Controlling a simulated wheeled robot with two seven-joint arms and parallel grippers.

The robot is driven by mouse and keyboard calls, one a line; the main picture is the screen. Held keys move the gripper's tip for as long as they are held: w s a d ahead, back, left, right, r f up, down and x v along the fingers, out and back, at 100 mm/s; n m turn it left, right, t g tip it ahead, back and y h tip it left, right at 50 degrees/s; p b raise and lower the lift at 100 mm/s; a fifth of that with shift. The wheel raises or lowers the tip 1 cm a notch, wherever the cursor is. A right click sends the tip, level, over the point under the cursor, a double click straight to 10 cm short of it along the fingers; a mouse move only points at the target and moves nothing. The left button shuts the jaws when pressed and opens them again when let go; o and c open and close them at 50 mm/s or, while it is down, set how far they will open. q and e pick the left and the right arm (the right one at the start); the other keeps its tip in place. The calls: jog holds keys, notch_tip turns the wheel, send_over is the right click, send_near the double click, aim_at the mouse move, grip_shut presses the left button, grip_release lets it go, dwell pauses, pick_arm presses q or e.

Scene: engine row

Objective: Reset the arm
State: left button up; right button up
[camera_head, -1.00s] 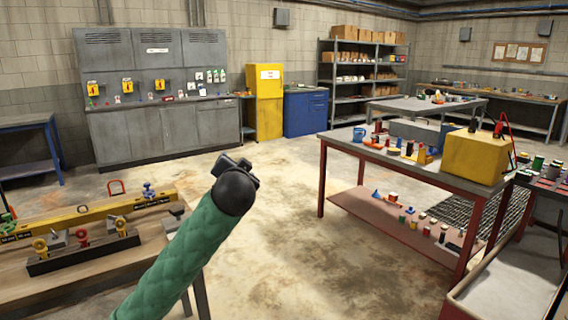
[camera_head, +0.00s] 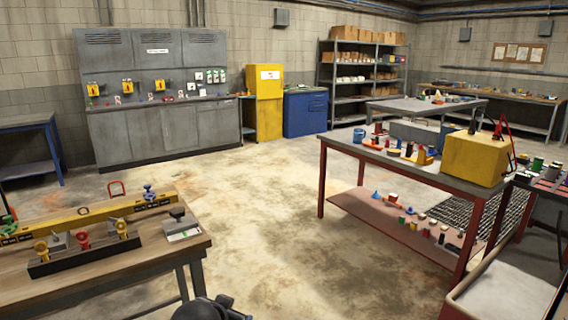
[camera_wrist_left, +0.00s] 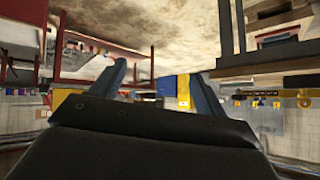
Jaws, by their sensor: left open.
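My left gripper shows in the left wrist view (camera_wrist_left: 158,72), its two fingers spread apart with nothing between them. In the head view only a dark part of my left arm's end (camera_head: 210,309) shows at the bottom edge, between the wooden workbench and the red-framed table, over the floor. The fingers are not clear there. My right gripper is in neither view.
A wooden workbench (camera_head: 150,262) with a yellow level (camera_head: 85,219) and a valve rack (camera_head: 85,257) stands at left. A red-framed table (camera_head: 340,140) with a yellow box (camera_head: 475,158) stands at right. The floor (camera_head: 270,220) between is clear.

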pick_arm(q)
jog(key=s+f+n+g, duration=0.1)
jog(key=s+f+g, duration=0.2)
jog(key=s+f, duration=0.9)
jog(key=s+a+f+n+g, duration=0.1)
jog(key=s+f+g, duration=0.3)
jog(key=s+f, duration=0.8)
jog(key=s+p, duration=0.1)
jog(key=s, duration=0.5)
jog(key=shift+s+f, duration=0.15)
jog(key=shift+s, duration=0.05)
